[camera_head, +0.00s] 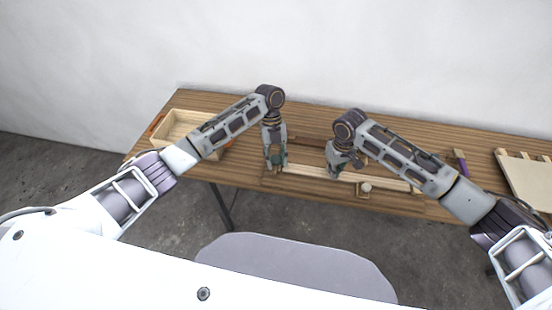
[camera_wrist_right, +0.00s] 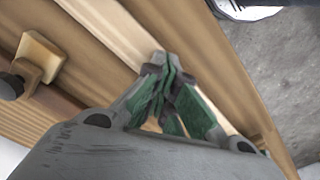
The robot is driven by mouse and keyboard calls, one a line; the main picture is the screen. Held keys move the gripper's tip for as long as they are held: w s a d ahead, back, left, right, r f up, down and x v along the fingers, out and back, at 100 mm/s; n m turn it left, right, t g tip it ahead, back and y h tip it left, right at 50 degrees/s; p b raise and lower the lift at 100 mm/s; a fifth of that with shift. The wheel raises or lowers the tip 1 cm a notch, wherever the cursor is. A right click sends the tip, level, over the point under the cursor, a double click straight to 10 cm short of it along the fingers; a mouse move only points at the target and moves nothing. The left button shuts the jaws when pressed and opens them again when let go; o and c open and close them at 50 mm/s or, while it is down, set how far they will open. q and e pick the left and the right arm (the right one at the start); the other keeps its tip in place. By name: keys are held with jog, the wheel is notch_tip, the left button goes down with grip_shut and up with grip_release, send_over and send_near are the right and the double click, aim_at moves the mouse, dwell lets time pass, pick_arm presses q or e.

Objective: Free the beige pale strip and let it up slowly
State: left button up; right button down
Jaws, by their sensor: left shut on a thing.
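The beige pale strip (camera_head: 310,171) lies along the middle of the table, running left to right. It also crosses the right wrist view (camera_wrist_right: 118,34) diagonally. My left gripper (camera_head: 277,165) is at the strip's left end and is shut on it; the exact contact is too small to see. My right gripper (camera_head: 338,172) is over the strip, right of the left one. In the right wrist view its green-padded fingers (camera_wrist_right: 166,72) come together at the tips, with nothing visible between them. The strip passes behind these fingers, and I cannot tell whether they touch it.
A small wooden block with a round knob (camera_head: 364,189) sits by the strip's near edge. A wooden tray (camera_head: 160,128) stands at the table's left end. A pale slotted board (camera_head: 525,180) and a purple-handled thing (camera_head: 459,160) are at the right. A wall stands behind the table.

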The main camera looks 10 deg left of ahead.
aim_at(276, 159)
pick_arm(q)
jog(key=shift+s+f, duration=0.1)
pick_arm(e)
jog(key=shift+s+d+f, duration=0.15)
jog(key=shift+s+f, duration=0.05)
jog(key=shift+f, duration=0.15)
pick_arm(q)
jog(key=o, duration=1.1)
jog(key=shift+a, duration=0.1)
jog(key=shift+r, duration=0.2)
jog(key=shift+r, duration=3.4)
jog(key=shift+r+p, duration=0.75)
pick_arm(e)
jog(key=shift+w+r, duration=0.15)
jog(key=shift+r, duration=0.7)
pick_arm(q)
jog(key=shift+r+p, duration=1.8)
jog(key=shift+p, duration=0.05)
pick_arm(e)
jog(key=shift+r, duration=1.45)
pick_arm(q)
jog(key=shift+r+p, duration=0.45)
jog(key=shift+p, duration=0.05)
pick_arm(e)
jog(key=shift+r, duration=1.05)
